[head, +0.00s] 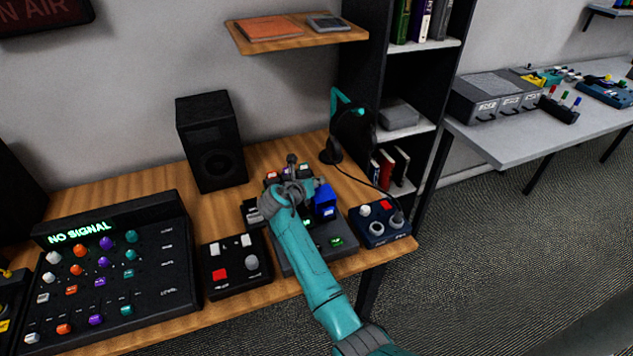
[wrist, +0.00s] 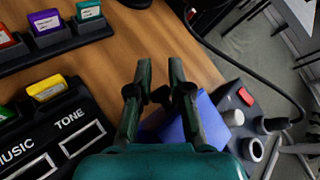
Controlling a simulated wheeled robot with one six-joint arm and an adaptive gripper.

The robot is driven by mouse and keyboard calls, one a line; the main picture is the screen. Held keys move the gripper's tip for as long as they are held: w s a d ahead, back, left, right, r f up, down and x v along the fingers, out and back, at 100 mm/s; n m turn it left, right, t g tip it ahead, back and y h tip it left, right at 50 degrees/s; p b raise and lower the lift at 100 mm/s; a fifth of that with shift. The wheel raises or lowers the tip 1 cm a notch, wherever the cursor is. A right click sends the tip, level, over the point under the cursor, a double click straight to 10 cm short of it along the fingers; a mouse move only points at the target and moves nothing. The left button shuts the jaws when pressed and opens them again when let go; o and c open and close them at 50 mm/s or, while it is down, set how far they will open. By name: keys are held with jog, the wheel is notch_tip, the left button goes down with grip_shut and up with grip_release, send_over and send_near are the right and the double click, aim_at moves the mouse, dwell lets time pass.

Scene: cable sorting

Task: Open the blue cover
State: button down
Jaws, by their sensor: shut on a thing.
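The blue cover (head: 325,198) stands raised on the right part of a dark grey console (head: 300,262) on the wooden desk. In the wrist view the blue cover (wrist: 203,122) shows between and behind the fingers, mostly beside the right one. My gripper (head: 312,188) is over the console, at the cover's upper left side. The exact contact is hidden by the fingers, and what lies under the cover cannot be seen.
A rack with coloured cartridges (wrist: 62,38) stands behind the console. A small box with a red button and knobs (head: 380,224) is close on the right, with a black cable (head: 362,180) near it. A black button box (head: 236,268) and speaker (head: 210,140) are left.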

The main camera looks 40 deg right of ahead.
jog(key=shift+s+a+f, duration=0.1)
jog(key=shift+s+f, duration=0.1)
jog(key=shift+f, duration=0.3)
jog(key=shift+s+a+f, duration=0.1)
jog(key=shift+s+f, duration=0.05)
jog(key=shift+f, duration=0.3)
jog(key=c, duration=1.1)
grip_release()
jog(key=shift+a, duration=0.1)
jog(key=shift+s+d, duration=0.1)
jog(key=shift+d, duration=0.15)
jog(key=v, duration=0.7)
jog(key=w+r+v, duration=0.1)
jog(key=v, duration=0.3)
jog(key=shift+a+r, duration=0.1)
jog(key=shift+r, duration=0.05)
jog(key=shift+s+a+r, duration=0.2)
jog(key=shift+a+r, duration=0.25)
jog(key=shift+a, duration=0.05)
